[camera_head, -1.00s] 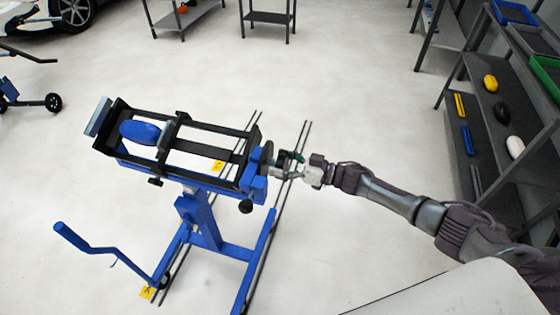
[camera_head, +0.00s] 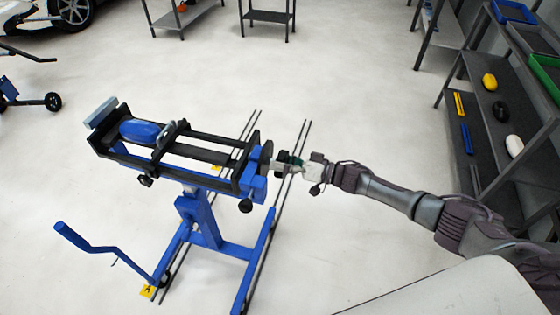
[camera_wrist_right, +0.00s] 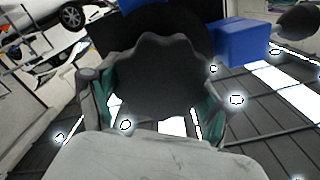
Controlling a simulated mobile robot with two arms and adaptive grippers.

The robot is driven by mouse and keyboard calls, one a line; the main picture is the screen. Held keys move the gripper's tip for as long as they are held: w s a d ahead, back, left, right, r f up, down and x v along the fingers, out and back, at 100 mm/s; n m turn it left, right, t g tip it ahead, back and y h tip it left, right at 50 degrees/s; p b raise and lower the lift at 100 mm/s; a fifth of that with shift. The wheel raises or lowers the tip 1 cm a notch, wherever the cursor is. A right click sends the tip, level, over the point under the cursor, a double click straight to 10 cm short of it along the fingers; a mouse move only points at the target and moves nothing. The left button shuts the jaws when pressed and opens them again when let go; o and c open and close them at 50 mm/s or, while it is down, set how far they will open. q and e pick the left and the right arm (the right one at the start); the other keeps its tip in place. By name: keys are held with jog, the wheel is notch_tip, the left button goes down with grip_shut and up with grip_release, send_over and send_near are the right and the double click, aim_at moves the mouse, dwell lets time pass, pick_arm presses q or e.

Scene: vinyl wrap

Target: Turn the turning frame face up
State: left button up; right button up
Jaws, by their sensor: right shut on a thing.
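The turning frame (camera_head: 205,140) is a black rectangular frame on a blue wheeled stand (camera_head: 205,218), with a blue rounded part (camera_head: 142,131) clamped inside near its left end. It is tilted about its long axis. My right gripper (camera_head: 289,164) is at the frame's right end, shut on the dark hub there. In the right wrist view this is a dark, scalloped round knob (camera_wrist_right: 157,78), with a finger on each side of it. The far side of the knob is hidden. My left gripper is out of view.
A grey shelf (camera_head: 505,130) with several coloured items stands at the right. Open floor lies around the stand.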

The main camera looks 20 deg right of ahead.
jog(key=shift+s+f, duration=0.1)
jog(key=shift+f, duration=0.05)
jog(key=o, duration=1.6)
jog(key=shift+d, duration=0.1)
jog(key=v, duration=1.1)
jog(key=shift+s+d, duration=0.25)
jog(key=shift+d, duration=0.05)
